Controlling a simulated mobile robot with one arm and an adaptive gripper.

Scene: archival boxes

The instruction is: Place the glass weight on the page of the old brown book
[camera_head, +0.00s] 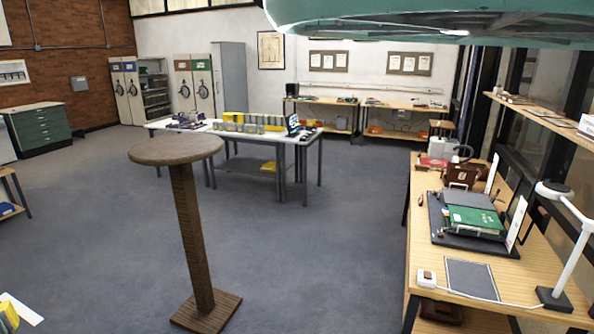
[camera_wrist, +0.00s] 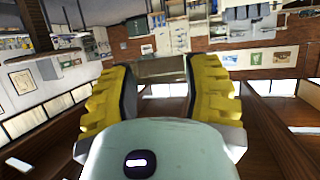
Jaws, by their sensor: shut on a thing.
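My gripper (camera_wrist: 161,92) shows in the wrist view with its two yellow ribbed fingers on either side of a clear, glass-like piece (camera_wrist: 163,68). The fingers are shut on it, and it looks like the glass weight. I see the room through it, so its outline is hard to make out. My gripper is not in the head view. I cannot pick out an old brown book with an open page in either view. A green book (camera_head: 473,219) lies on a dark mat on the right-hand wooden bench (camera_head: 424,220).
A round brown pedestal table (camera_head: 176,149) stands left of centre with a bare top. The bench also holds a brown bag (camera_head: 463,175), a white lamp (camera_head: 570,210) and a grey pad (camera_head: 470,278). A white table (camera_head: 300,138) with boxes stands behind. The grey floor between is clear.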

